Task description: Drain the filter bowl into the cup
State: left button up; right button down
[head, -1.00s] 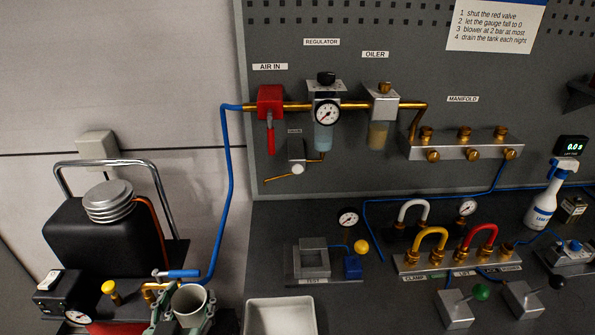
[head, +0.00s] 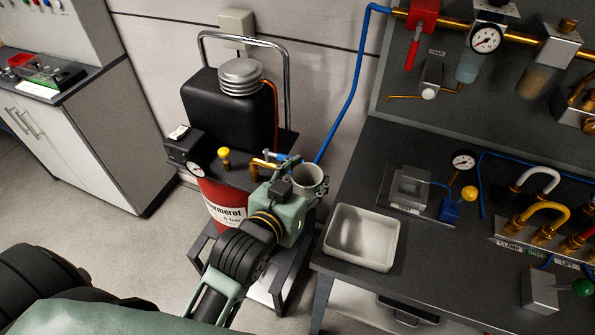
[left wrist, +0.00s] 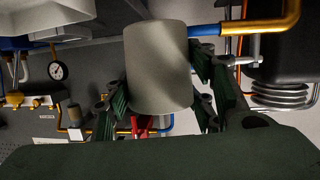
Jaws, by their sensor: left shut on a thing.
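My left gripper (head: 303,192) is shut on a plain grey-white cup (head: 309,176). The cup is held upright in front of the red compressor, left of the bench. In the left wrist view the cup (left wrist: 158,62) fills the middle, with green finger parts on both sides. The filter bowl (head: 468,67), bluish and clear, hangs under the regulator gauge (head: 486,39) on the back panel. The drain block (head: 432,74) is left of the bowl, with a thin brass tube (head: 404,97). The cup is well apart from both, lower and to the left. My right gripper is not seen.
A white tray (head: 391,244) sits on the bench's front left corner. The red compressor (head: 222,207) with a black tank and chrome handle stands behind my left gripper. A red valve handle (head: 413,52) and blue hose (head: 349,90) are nearby.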

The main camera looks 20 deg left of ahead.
pick_arm(q)
jog(key=w+d+m+h, duration=0.1)
jog(key=w+d, duration=0.2)
jog(key=w, duration=0.2)
jog(key=w+d+f+m+h, duration=0.1)
jog(key=w+d, duration=0.3)
jog(key=w, duration=0.2)
jog(key=w+d+f+m+g+h, duration=0.1)
jog(key=w+d+h, duration=0.1)
jog(key=w+d, duration=0.2)
jog(key=shift+w+f, duration=0.2)
jog(key=shift+w, duration=6.45)
jog(key=shift+h, duration=0.3)
